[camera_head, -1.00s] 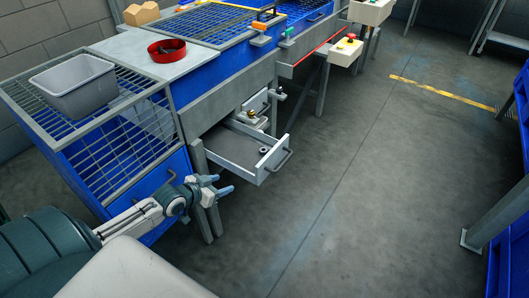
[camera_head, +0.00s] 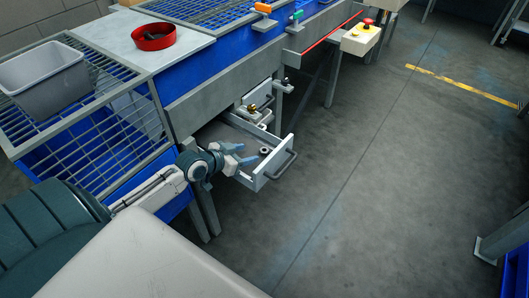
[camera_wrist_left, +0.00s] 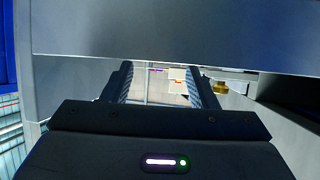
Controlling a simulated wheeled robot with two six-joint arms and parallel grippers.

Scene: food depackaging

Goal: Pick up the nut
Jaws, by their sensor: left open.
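The nut (camera_head: 264,151) looks like a small dark ring. It lies on the floor of the open grey drawer (camera_head: 277,168), near its front panel. My left gripper (camera_head: 243,154) is open, with its blue-grey fingers over the drawer's left side and pointing at the nut. The nut is just beyond the fingertips. In the left wrist view both fingers of the gripper (camera_wrist_left: 165,85) stand apart with nothing seen between them. I cannot make out the nut there. A brass-coloured piece (camera_wrist_left: 220,87) shows right of the fingers. My right gripper is out of view.
The drawer's side walls and front handle (camera_head: 284,164) stand close to my left gripper. Above are a blue workbench with wire grids, a grey bin (camera_head: 44,78) and a red ring-shaped dish (camera_head: 153,37).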

